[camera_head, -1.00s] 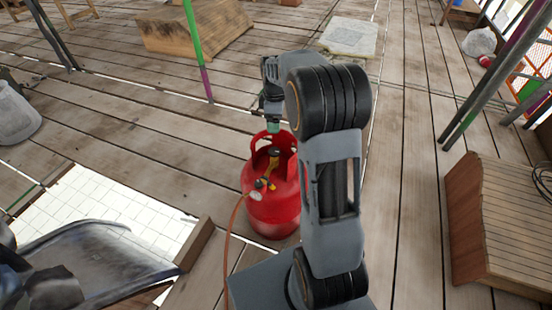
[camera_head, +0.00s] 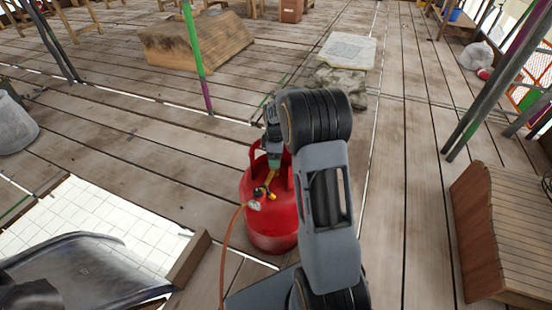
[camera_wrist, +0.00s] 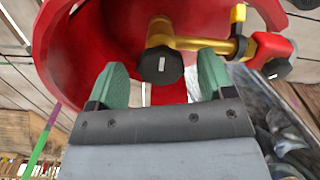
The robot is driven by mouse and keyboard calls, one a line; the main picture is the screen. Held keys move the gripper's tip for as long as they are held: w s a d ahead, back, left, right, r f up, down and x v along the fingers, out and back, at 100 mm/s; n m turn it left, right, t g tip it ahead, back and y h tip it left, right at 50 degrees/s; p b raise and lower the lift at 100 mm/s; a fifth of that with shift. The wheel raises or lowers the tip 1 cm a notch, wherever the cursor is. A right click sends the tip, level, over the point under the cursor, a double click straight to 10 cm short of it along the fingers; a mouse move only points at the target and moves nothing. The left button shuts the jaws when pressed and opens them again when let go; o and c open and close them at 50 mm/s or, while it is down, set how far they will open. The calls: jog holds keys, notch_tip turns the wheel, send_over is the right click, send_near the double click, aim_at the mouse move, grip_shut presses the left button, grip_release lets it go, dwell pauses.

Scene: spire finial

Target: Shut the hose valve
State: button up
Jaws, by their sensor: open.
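A red gas cylinder (camera_head: 268,228) stands upright on the deck, with an orange hose (camera_head: 224,250) running down from its valve fittings (camera_head: 262,190). My gripper (camera_head: 274,163) reaches down inside the cylinder's collar. In the wrist view, my gripper (camera_wrist: 163,64) is open, its two green fingers on either side of a black knob (camera_wrist: 164,66) on a brass valve body (camera_wrist: 190,42). I cannot tell whether the fingers touch the knob. A small yellow lever (camera_wrist: 238,28) sits on the fitting to the right, beside a red regulator (camera_wrist: 268,50). The hose is not clear in the wrist view.
The red collar (camera_wrist: 62,45) curves around the fingers. A wooden box (camera_head: 500,235) stands at right, a wooden block (camera_head: 195,40) at the back, and a green and purple pole (camera_head: 196,55) behind the cylinder. A black tray-like object (camera_head: 85,270) is at lower left.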

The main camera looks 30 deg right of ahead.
jog(key=shift+f, duration=0.15)
jog(key=shift+c, duration=0.3)
jog(key=c, duration=0.9)
jog(key=shift+o, duration=0.2)
